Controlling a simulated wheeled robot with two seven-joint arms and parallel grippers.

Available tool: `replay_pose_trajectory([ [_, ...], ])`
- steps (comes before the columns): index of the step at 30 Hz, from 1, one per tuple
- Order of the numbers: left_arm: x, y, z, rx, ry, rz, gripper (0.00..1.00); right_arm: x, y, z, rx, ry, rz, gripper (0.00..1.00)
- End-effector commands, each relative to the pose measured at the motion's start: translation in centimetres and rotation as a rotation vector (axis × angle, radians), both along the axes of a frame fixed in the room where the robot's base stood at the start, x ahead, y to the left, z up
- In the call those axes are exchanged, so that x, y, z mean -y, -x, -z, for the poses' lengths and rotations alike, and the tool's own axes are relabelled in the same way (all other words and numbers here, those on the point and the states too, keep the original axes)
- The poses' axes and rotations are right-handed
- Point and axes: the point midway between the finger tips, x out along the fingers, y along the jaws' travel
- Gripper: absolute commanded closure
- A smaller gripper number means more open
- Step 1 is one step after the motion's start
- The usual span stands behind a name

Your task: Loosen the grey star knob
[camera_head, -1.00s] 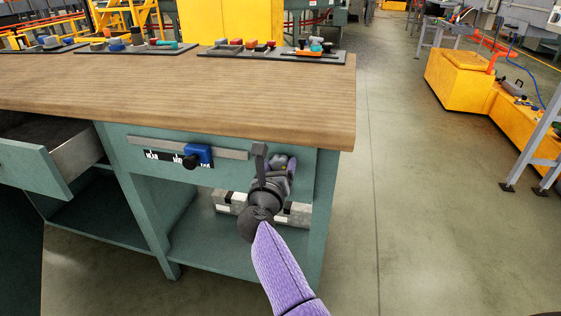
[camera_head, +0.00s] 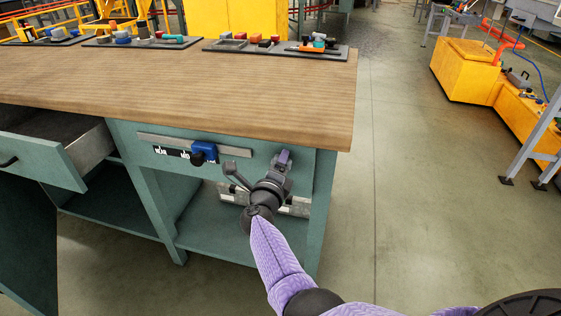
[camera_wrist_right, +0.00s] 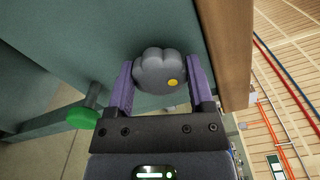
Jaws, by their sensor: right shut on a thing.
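In the right wrist view the grey star knob (camera_wrist_right: 160,68), a rounded lobed cap with a yellow dot, sits between the purple fingers of my right gripper (camera_wrist_right: 160,80). Both fingers touch its sides and the gripper is shut on it. In the head view my right gripper (camera_head: 283,163) is at the right end of the teal bench front, under the wooden top. The knob is hidden there behind my gripper and wrist. My left gripper is not in view.
A blue slider (camera_head: 204,150) sits on a grey rail (camera_head: 160,140) left of my gripper. A green-faced knob (camera_wrist_right: 84,116) shows in the wrist view. The bench top (camera_head: 180,88) overhangs above. An open drawer (camera_head: 45,160) juts out at left.

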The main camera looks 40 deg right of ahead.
Motion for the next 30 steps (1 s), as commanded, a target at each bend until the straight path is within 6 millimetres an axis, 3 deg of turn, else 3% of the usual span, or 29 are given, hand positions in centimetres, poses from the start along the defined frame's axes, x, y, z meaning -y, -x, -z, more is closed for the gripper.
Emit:
replay_pose_trajectory([
  [30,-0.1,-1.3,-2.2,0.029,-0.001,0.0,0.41,0.2,-0.1,-0.3,-0.689,0.598,0.005,0.91],
])
